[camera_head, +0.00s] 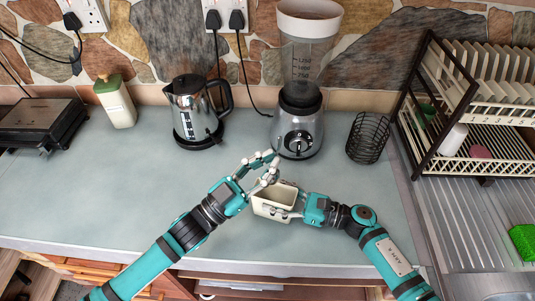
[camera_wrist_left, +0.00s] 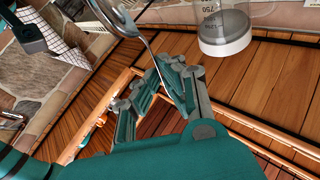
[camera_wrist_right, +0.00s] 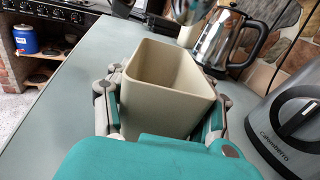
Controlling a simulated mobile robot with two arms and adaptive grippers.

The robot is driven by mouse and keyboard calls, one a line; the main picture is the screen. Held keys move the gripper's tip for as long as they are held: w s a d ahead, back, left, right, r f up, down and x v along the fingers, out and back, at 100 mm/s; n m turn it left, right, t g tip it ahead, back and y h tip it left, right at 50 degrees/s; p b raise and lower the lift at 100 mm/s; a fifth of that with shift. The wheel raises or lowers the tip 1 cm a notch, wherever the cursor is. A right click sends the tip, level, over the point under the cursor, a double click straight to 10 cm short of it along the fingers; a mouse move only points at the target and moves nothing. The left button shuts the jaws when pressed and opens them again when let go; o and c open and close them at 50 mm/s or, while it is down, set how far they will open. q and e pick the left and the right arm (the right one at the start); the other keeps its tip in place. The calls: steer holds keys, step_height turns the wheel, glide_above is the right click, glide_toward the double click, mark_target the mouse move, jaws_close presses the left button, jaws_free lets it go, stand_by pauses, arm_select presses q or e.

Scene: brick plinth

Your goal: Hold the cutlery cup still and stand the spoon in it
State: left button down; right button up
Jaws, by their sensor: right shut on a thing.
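The cream, rectangular cutlery cup (camera_head: 268,211) stands on the grey worktop. In the right wrist view the cup (camera_wrist_right: 160,92) is open-topped, and no cutlery shows in its visible interior. My right gripper (camera_head: 288,213) is shut on the cup, with its fingers along opposite sides. My left gripper (camera_head: 273,164) is just above and behind the cup's rim. In the left wrist view the shiny metal spoon (camera_wrist_left: 151,50) runs between the fingertips of my left gripper (camera_wrist_left: 160,70), which look closed on its handle. The spoon is hard to make out in the head view.
A blender (camera_head: 298,130) stands close behind the cup. A kettle (camera_head: 194,110) and a cream bottle (camera_head: 115,102) are at the back left. A black wire basket (camera_head: 367,138) and a dish rack (camera_head: 470,125) stand to the right.

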arm_select(q)
step_height(320, 180, down, 8)
steer(key=shift+f, duration=0.25)
stand_by(0.6)
steer(key=c, duration=1.4)
jaws_free()
steer(key=s+a+f, duration=0.2)
steer(key=s+a, duration=0.8)
steer(key=a, duration=0.3)
steer(key=shift+s, duration=0.25)
